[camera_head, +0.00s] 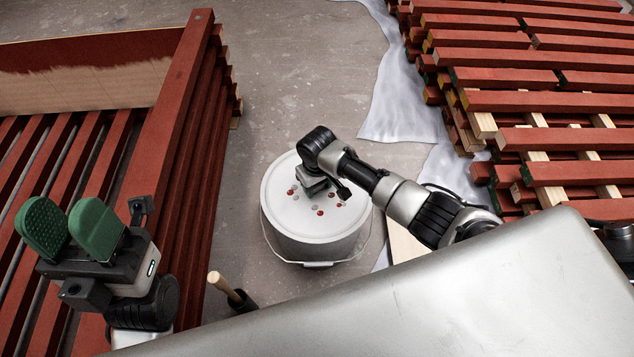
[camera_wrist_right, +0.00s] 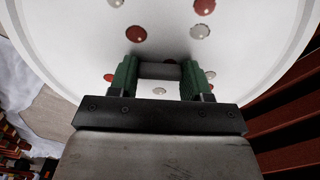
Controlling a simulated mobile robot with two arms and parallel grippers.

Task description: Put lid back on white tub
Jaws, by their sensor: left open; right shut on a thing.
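The white tub (camera_head: 318,250) stands on the concrete floor in the middle of the head view, with its wire handle hanging at the front. Its round white lid (camera_head: 345,211), dotted with red and grey spots, covers the tub's top; I cannot tell whether it is fully seated or slightly above the rim. My right gripper (camera_head: 315,188) is over the lid's middle. In the right wrist view, its green fingers (camera_wrist_right: 160,74) are shut on the lid's small grey grip (camera_wrist_right: 159,71). My left gripper (camera_head: 70,229) is open and empty at the left, with green pads apart, away from the tub.
Red-painted battens are stacked at the left (camera_head: 180,110) and at the right (camera_head: 530,80). A pale sheet (camera_head: 400,100) lies by the right stack. A wooden-handled tool (camera_head: 225,288) is near the tub's left front. Bare floor (camera_head: 290,60) lies behind the tub.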

